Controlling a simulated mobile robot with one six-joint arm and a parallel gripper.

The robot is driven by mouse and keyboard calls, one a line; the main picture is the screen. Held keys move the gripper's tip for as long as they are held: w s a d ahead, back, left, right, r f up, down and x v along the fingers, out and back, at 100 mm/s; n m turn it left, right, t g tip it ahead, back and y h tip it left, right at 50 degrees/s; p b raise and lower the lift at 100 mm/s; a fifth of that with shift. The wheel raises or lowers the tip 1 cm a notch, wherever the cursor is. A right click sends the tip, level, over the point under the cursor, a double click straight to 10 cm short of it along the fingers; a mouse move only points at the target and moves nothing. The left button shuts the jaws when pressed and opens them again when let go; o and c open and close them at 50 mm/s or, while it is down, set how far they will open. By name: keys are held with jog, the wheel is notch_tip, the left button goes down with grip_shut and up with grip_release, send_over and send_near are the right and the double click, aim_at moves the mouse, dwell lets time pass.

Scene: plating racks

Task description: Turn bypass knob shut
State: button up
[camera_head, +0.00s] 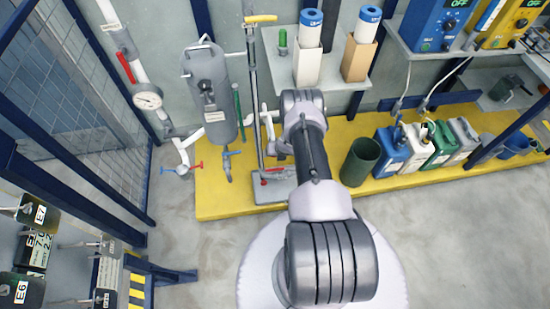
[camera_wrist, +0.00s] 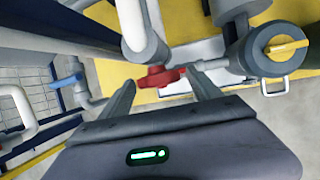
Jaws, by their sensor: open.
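A red knob (camera_wrist: 160,77) sits at the lower end of a pale grey pipe (camera_wrist: 131,22) in the wrist view. My gripper (camera_wrist: 160,84) is open, with one fingertip on each side of the red knob. The fingertips look close to the knob; I cannot tell whether they touch it. A yellow knob (camera_wrist: 287,48) on a round grey body is to the right, outside the fingers. No label shows which knob is the bypass.
A blue handle (camera_wrist: 68,82) is left of my gripper. A green bin (camera_head: 360,162) and several canisters are on the yellow platform (camera_head: 420,172) at right.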

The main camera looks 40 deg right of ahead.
jog(key=shift+w, duration=0.1)
jog(key=c, duration=1.4)
jog(key=shift+o, duration=0.2)
jog(key=r+p, duration=0.1)
jog(key=p, duration=0.2)
jog(key=shift+w+h+p, duration=0.1)
jog(key=shift+h+p, duration=0.2)
jog(key=p, duration=0.2)
jog(key=shift+r+g+p, duration=0.1)
jog(key=shift+g+p, duration=0.2)
jog(key=shift+a+f+n+g+h+b, duration=0.1)
jog(key=shift+f+n+g+h+b, duration=0.25)
jog(key=shift+g+h+b, duration=0.8)
jog(key=shift+a+f+n+g+h+b, duration=0.1)
jog(key=shift+f+n+g+h+b, duration=0.2)
jog(key=shift+h+b, duration=1.55)
jog(key=shift+a+f+n+g+h+b, duration=0.15)
jog(key=shift+n+g+h+b, duration=0.45)
jog(key=shift+h+b, duration=0.85)
jog(key=shift+d+g+b, duration=0.15)
jog(key=shift+g+b, duration=0.1)
jog(key=shift+b, duration=0.05)
